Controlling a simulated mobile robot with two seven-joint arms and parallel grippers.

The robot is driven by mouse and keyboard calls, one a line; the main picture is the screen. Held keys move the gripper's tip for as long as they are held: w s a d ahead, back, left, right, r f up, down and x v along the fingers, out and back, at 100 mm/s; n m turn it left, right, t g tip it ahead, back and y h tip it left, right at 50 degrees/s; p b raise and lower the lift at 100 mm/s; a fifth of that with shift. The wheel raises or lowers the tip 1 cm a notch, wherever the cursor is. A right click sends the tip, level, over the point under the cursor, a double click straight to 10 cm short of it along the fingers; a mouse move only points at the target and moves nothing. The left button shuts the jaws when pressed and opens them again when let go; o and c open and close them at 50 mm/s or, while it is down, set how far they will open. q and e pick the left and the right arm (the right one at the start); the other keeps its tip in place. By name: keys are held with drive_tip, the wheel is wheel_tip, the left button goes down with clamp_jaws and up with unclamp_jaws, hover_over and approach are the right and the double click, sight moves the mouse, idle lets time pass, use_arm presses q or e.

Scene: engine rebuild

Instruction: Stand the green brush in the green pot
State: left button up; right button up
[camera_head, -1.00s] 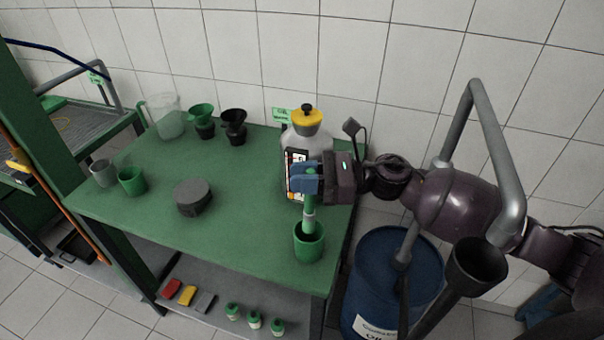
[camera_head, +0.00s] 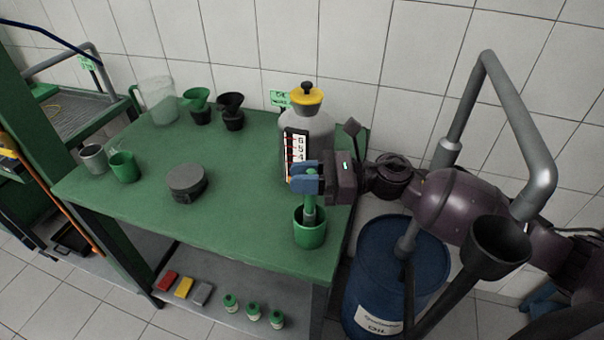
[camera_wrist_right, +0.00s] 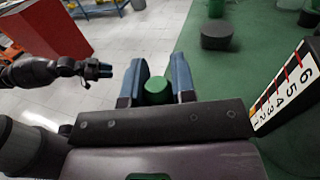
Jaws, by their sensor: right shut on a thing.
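The green brush (camera_head: 310,207) is upright, its lower end inside the green pot (camera_head: 311,233) near the table's front right corner. The pot wall hides its bristles, and I cannot tell whether it touches the bottom. My right gripper (camera_head: 306,178) is shut on the brush handle, just above the pot. In the right wrist view the round handle top (camera_wrist_right: 157,88) sits between the blue fingers (camera_wrist_right: 156,84). My left gripper (camera_wrist_right: 104,71) shows small at the left of the right wrist view, away from the pot; its jaws are unclear.
A yellow-capped container (camera_head: 305,125) stands just behind the right gripper. A grey round block (camera_head: 186,182), another green cup (camera_head: 123,167), a grey cup (camera_head: 93,158) and funnels (camera_head: 231,112) stand on the green table (camera_head: 235,215). A blue drum (camera_head: 395,275) stands to the right.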

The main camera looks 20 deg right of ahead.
drive_tip(key=o, duration=1)
drive_tip(key=shift+r, duration=0.1)
